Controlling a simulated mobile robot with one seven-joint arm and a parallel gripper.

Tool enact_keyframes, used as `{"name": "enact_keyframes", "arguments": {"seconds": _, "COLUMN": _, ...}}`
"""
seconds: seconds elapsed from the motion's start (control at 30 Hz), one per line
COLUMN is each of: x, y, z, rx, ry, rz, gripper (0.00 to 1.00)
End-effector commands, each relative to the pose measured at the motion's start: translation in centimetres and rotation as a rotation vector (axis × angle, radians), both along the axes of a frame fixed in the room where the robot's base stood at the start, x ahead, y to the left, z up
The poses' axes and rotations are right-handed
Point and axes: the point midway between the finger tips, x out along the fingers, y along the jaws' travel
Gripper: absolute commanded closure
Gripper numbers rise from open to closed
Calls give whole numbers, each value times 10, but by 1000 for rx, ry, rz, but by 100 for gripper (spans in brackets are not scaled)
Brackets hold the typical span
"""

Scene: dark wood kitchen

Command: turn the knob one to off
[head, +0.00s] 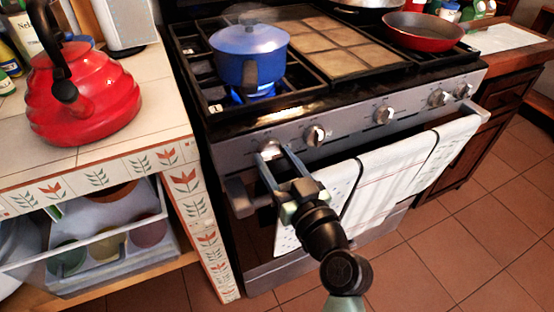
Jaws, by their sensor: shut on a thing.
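The stove (350,130) has a row of silver knobs along its front panel. My gripper (275,160) is at the leftmost knob (270,149), its fingers shut on it. The fingers partly cover this knob, so its exact angle is hard to tell. More knobs follow to the right, the nearest one (315,135) uncovered. A blue pot (240,58) stands on the front left burner, where a blue flame (252,92) burns under it.
Towels (390,175) hang on the oven handle just below and right of my gripper. A red kettle (90,100) stands on the tiled counter at left. A red pan (422,32) sits at the stove's right. The tiled floor at lower right is clear.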

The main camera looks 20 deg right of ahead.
Motion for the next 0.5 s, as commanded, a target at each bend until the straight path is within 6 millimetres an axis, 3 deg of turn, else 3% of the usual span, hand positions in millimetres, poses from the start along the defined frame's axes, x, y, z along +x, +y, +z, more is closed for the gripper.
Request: {"name": "enact_keyframes", "arguments": {"seconds": 0.5, "x": 0, "y": 2, "z": 1, "rx": 441, "ry": 19, "rz": 1, "gripper": 97}}
